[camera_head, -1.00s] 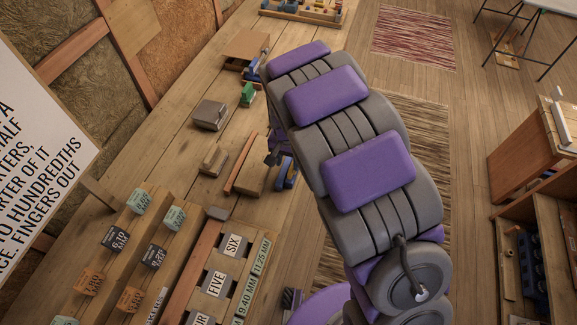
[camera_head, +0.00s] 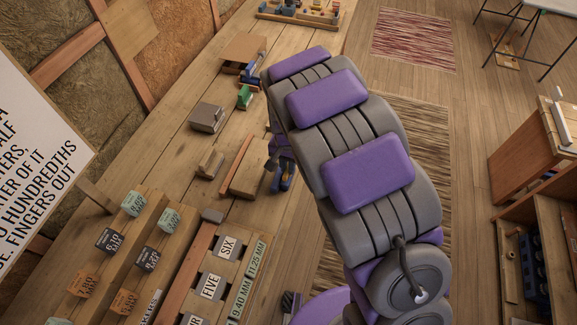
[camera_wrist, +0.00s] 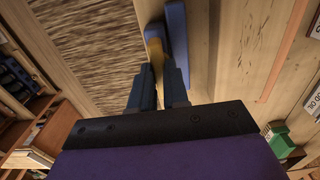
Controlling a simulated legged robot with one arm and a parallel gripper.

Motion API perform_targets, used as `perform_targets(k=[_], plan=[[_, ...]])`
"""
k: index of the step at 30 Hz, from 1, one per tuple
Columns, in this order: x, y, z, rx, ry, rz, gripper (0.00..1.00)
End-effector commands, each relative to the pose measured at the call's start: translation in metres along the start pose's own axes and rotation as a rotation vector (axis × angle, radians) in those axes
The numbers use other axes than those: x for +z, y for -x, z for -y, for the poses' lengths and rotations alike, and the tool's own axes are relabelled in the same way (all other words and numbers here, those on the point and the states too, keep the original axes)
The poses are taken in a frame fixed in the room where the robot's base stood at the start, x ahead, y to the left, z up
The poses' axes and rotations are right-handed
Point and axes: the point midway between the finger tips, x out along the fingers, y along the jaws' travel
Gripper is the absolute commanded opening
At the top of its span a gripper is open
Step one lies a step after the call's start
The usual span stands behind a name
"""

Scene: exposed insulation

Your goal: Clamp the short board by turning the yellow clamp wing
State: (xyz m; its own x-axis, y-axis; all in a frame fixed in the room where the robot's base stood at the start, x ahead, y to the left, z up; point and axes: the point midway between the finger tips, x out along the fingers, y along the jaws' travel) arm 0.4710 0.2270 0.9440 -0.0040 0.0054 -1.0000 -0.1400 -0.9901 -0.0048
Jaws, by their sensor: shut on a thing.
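The blue clamp (camera_wrist: 176,32) sits at the workbench edge in the wrist view, and its blue lower part (camera_head: 285,180) shows in the head view. Its yellow wing (camera_wrist: 155,52) reaches down between the fingers of my gripper (camera_wrist: 159,78), which is shut on it. In the head view my gripper (camera_head: 279,160) is partly hidden by my arm, at the clamp. A short board (camera_head: 248,180) lies on the bench just left of the clamp, beside a reddish strip. Whether the clamp's jaw touches the board cannot be told.
A grey metal block (camera_head: 208,117), a small wood block (camera_head: 210,163) and a green item (camera_head: 244,96) lie on the bench to the left. A labelled stepped rack (camera_head: 120,245) and a number tray (camera_head: 225,270) stand nearer. Floor with a striped rug (camera_wrist: 85,45) lies beyond the edge.

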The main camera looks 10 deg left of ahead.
Motion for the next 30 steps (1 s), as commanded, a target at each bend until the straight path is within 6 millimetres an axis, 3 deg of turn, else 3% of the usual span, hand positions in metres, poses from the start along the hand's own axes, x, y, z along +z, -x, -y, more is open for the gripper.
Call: perform_targets(k=[7, 21, 30], plan=[[-0.0014, 0.0026, 0.0002, 0.004, -0.036, -0.005, 0.0], [-0.0026, 0.0039, 0.0012, 0.0, -0.417, -0.008, 0.0], [-0.0027, 0.0025, 0.0019, -0.003, -0.45, -0.01, 0.0]])
